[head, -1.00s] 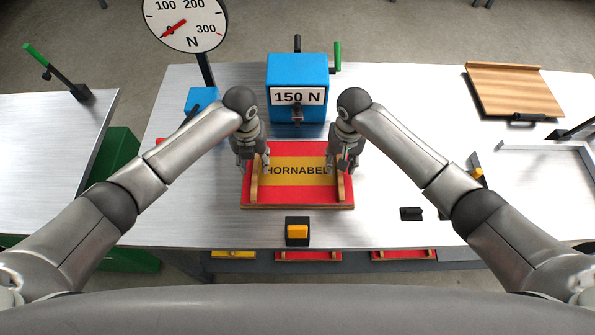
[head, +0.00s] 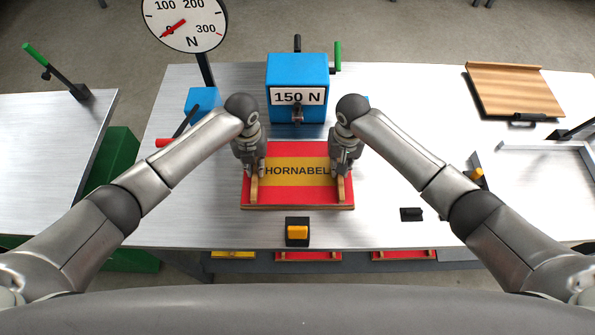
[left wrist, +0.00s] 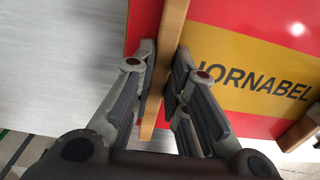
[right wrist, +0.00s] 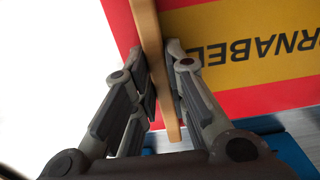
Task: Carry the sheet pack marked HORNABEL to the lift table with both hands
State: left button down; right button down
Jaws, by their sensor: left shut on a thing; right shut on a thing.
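The HORNABEL sheet pack (head: 297,194) is red with a yellow band and lies flat on the metal bench. A wooden bar stands along each side of it. My left gripper (head: 254,174) is shut on the left bar (left wrist: 168,50), one finger on each side. My right gripper (head: 343,172) is shut on the right bar (right wrist: 152,45) in the same way. A separate metal-topped table (head: 45,140) with green parts beneath and a green-handled lever stands at the left; it looks like the lift table.
Behind the pack stands a blue box (head: 297,75) marked 150 N. A dial gauge (head: 185,22) rises at the back left. A yellow button (head: 297,232) sits in front of the pack. A wooden board (head: 513,90) lies at the back right. A gap separates the two tables.

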dwell(0.4)
